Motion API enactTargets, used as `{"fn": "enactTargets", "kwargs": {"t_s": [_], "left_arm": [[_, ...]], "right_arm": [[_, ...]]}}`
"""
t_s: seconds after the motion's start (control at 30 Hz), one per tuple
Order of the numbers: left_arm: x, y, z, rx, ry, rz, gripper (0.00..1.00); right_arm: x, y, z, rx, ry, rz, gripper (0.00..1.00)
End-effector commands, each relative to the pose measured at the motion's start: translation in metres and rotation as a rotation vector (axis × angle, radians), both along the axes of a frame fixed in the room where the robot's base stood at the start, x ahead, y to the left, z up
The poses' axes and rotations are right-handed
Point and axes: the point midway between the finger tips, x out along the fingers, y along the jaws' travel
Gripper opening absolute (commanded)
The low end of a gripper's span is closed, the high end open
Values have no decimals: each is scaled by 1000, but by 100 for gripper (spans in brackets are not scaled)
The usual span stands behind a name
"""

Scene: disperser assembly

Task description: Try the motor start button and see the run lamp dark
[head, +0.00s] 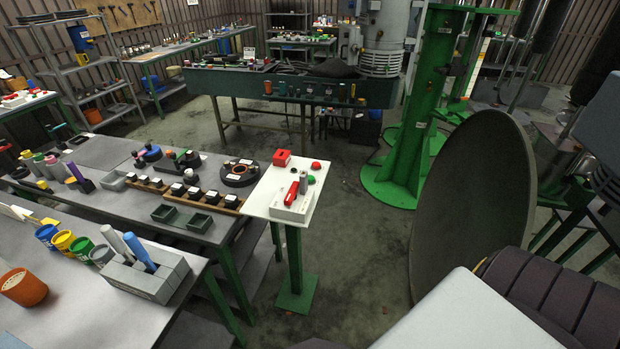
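A white-topped green control stand (257,203) is in the middle of the head view. On its top are a red block (282,157), a small red round piece (316,165) and a small green round piece (311,179). A light grey box (292,208) at its front carries a red handle-like part (292,193) and a grey upright piece (303,182). I cannot tell at this size which piece is the motor start button or the run lamp, and no lit lamp is evident. Neither of my grippers shows in this view.
Workbenches with cups (101,255), a grey holder (140,280) and dark trays (186,217) lie left of the stand. A large dark disc (472,205) stands to its right, with a green column (408,120) behind. Floor between stand and disc is clear.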

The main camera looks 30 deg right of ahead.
Motion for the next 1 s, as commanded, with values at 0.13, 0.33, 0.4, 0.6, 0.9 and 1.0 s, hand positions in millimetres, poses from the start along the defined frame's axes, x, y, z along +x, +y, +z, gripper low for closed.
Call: {"fn": "enactTargets", "kwargs": {"t_s": [0.13, 0.33, 0.4, 0.6, 0.9, 1.0], "left_arm": [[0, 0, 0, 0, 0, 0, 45], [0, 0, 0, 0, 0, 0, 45], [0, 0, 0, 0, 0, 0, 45], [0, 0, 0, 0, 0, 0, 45], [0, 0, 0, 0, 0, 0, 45], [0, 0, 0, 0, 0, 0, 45]], "right_arm": [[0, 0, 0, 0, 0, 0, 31], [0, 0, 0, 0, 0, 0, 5], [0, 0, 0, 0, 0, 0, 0], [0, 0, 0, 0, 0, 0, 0], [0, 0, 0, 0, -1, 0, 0], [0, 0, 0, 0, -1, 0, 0]]}}
